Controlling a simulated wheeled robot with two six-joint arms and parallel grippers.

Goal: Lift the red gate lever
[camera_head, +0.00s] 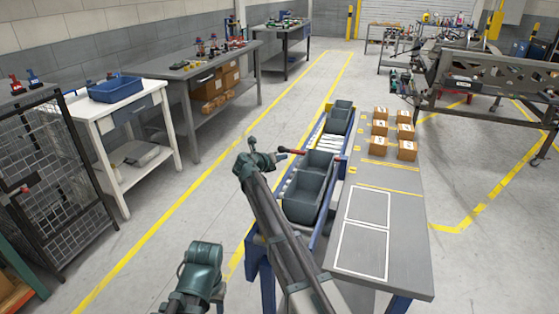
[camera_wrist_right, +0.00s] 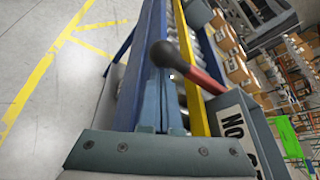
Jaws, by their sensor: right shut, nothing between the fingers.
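The red gate lever (camera_head: 293,151) sticks out to the left across the conveyor's far part, near the grey totes. In the right wrist view the lever (camera_wrist_right: 200,72) shows a red shaft with a round black knob toward the picture's middle. My right gripper (camera_head: 270,160) is just left of the knob in the head view. In the right wrist view its fingers (camera_wrist_right: 160,80) are together and empty, close to the knob; whether they touch it I cannot tell. My left arm shows at the bottom of the head view, but its gripper is not visible.
Grey totes (camera_head: 303,198) sit on the blue-framed conveyor. A grey table (camera_head: 385,205) beside it carries several small cartons (camera_head: 407,150). A white sign (camera_wrist_right: 236,135) is close to the right gripper. Open floor lies left of the conveyor.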

